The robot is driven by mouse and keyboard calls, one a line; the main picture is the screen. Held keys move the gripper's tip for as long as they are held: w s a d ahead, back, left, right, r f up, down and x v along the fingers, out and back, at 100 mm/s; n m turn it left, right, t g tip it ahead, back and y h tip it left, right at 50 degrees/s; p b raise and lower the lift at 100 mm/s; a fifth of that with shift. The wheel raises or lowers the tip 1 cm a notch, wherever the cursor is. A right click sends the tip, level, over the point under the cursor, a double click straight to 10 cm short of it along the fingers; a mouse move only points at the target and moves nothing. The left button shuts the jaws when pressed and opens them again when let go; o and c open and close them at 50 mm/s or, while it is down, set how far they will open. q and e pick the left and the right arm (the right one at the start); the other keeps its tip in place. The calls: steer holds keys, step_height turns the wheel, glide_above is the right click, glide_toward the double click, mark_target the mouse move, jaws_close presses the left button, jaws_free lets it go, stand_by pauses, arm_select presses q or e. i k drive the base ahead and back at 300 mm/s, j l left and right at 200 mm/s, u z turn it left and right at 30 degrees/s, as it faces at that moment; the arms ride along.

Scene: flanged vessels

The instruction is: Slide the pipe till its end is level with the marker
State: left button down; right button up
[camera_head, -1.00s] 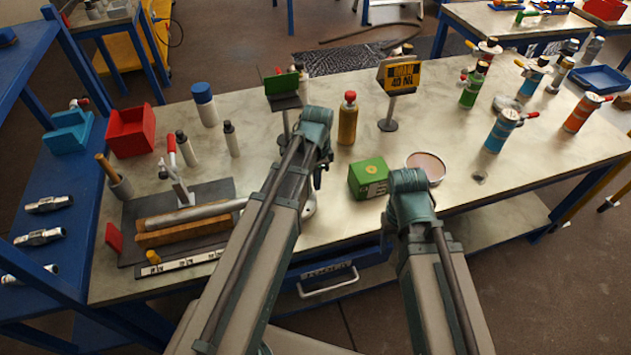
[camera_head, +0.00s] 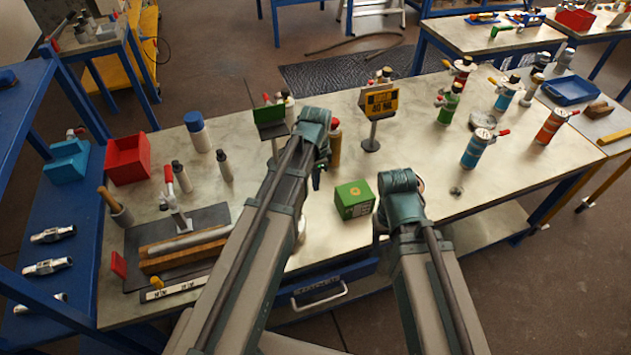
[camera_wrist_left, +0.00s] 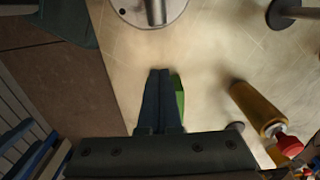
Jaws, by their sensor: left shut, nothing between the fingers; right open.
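The grey pipe (camera_head: 188,241) lies along a wooden block (camera_head: 165,262) on a dark plate at the table's left. A red upright piece (camera_head: 118,264) stands off the block's left end. A small yellow piece (camera_head: 157,283) sits by a white marked strip (camera_head: 172,291) in front; I cannot tell which is the marker. My left gripper (camera_wrist_left: 160,72) is shut and empty over the table in the left wrist view, away from the pipe. In the head view it is mostly hidden by its arm. My right gripper is hidden behind its arm.
A red-handled clamp (camera_head: 172,200) stands behind the pipe. A green box (camera_head: 354,199) sits between my arms. A yellow bottle (camera_wrist_left: 256,108) and a round metal base (camera_wrist_left: 150,12) are near the left gripper.

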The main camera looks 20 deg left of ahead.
mark_target(210, 235)
steer(key=k+j, duration=0.15)
steer(key=j, duration=0.2)
steer(key=k+j, duration=0.15)
steer(key=j, duration=0.2)
steer(key=k+j, duration=0.2)
steer(key=j, duration=0.15)
steer(key=k+j, duration=0.15)
steer(key=j, duration=0.25)
steer(key=k+j, duration=0.15)
steer(key=j, duration=0.2)
steer(key=k+j, duration=0.15)
steer(key=j, duration=0.2)
